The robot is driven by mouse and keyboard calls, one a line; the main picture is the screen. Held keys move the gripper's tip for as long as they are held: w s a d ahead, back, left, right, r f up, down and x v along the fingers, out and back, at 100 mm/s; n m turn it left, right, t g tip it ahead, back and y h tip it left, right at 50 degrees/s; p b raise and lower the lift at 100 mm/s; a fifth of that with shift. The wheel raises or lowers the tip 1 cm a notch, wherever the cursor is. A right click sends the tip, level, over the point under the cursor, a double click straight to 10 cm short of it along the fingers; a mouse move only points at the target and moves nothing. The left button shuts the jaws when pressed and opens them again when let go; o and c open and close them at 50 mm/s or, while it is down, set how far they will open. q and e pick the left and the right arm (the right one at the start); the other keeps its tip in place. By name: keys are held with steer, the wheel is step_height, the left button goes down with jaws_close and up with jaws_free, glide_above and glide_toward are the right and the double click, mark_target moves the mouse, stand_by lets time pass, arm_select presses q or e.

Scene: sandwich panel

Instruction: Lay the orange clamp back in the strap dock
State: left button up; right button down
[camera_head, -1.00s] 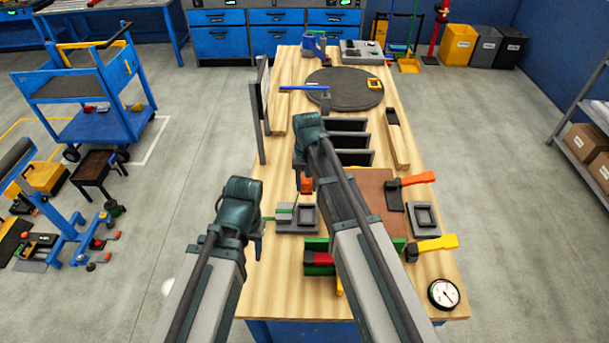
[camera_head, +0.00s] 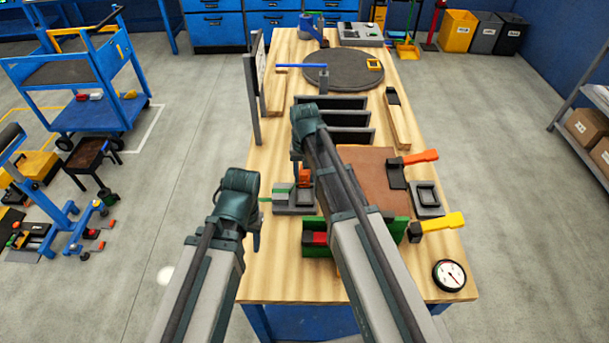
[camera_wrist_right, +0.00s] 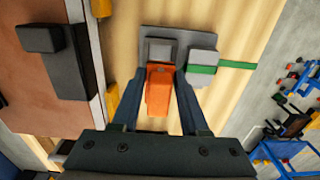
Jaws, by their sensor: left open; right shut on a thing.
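The orange clamp (camera_wrist_right: 159,90) is held between the fingers of my right gripper (camera_wrist_right: 159,74). In the head view the clamp (camera_head: 304,177) shows below my right wrist, at the back edge of the grey dock (camera_head: 285,208) with a green strap. In the right wrist view the dock (camera_wrist_right: 190,36) lies just beyond the clamp, with the green strap (camera_wrist_right: 235,64) running out to the right. I cannot tell whether the clamp touches the dock. My left gripper (camera_head: 257,238) is open and empty, left of the dock, by the table's left edge.
Black slotted racks (camera_head: 335,118) stand behind the dock. A brown board (camera_head: 368,180), an orange-handled tool (camera_head: 420,157) and a second grey dock (camera_head: 427,212) lie to the right. A green holder (camera_head: 311,245) is in front. A gauge (camera_head: 449,276) lies at front right.

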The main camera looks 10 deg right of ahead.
arm_select(q)
step_height(320, 180, down, 8)
steer(key=b, duration=0.7)
arm_select(e)
step_height(320, 180, down, 8)
steer(key=shift+f, duration=0.1)
steer(key=shift+c, duration=1.7)
jaws_free()
arm_select(q)
steer(key=shift+r, duration=0.15)
arm_select(e)
steer(key=shift+r, duration=0.25)
step_height(320, 180, up, 14)
steer(key=p, duration=1.3)
steer(key=shift+f+p, duration=0.2)
steer(key=shift+p, duration=0.15)
arm_select(q)
step_height(320, 180, up, 14)
steer(key=shift+f, duration=0.25)
arm_select(e)
steer(key=shift+s+f, duration=0.1)
